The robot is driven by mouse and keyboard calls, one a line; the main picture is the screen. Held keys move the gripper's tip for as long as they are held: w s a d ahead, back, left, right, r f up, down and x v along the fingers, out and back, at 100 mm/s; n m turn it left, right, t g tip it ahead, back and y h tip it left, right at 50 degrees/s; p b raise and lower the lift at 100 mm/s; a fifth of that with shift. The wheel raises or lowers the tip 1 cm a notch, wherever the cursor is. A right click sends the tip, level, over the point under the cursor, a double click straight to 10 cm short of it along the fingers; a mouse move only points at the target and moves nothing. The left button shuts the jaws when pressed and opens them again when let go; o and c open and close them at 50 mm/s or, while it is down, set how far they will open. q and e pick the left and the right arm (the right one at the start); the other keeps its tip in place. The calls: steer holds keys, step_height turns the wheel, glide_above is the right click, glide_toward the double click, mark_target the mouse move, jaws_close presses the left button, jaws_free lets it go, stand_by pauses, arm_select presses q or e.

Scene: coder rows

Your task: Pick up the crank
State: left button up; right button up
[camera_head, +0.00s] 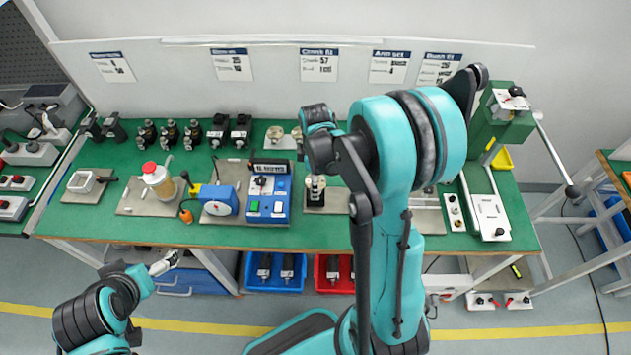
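I cannot identify the crank for certain. Two small pale round metal parts, the left one (275,134) and the right one (297,134), lie in the back row, below a sign (320,65) that seems to read "Crank". My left gripper (164,263) is low, in front of the bench's front edge and apart from the things on it; its finger gap is too small to judge. My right arm rises across the middle and bends over the bench. Its gripper is not clearly visible, and the arm hides part of the bench top behind it.
The green bench (300,236) holds a white-and-red bottle (158,181), a blue control box (268,198), a black fixture (315,195) and several dark parts at the back. A green press (500,120) with a long lever stands right. Blue (262,283) and red (323,284) bins sit below.

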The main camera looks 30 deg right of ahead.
step_height(320, 180, up, 3)
steer(key=shift+r+p, duration=0.1)
steer(key=shift+p, duration=0.45)
steer(key=s+d+r+p, duration=0.3)
steer(key=s+d+r, duration=0.3)
steer(key=s, duration=0.4)
steer(key=w+d+r, duration=0.1)
steer(key=w+d, duration=0.1)
steer(key=w, duration=0.6)
steer(key=w+d+r, duration=0.2)
steer(key=w, duration=0.5)
steer(key=shift+w+d+f+b, duration=0.9)
steer(key=shift+w+f+b, duration=0.25)
steer(key=shift+w+f, duration=1.25)
steer(key=shift+w+d+f+b, duration=1.05)
steer(key=shift+w+f, duration=0.95)
steer(key=shift+w, duration=0.75)
steer(key=shift+w+d+f+b, duration=0.8)
steer(key=shift+w+f+b, duration=0.45)
steer(key=shift+w+f, duration=1.15)
steer(key=shift+w+r, duration=0.1)
steer(key=shift+r, duration=0.05)
steer(key=shift+f+b, duration=0.6)
steer(key=shift+f, duration=0.35)
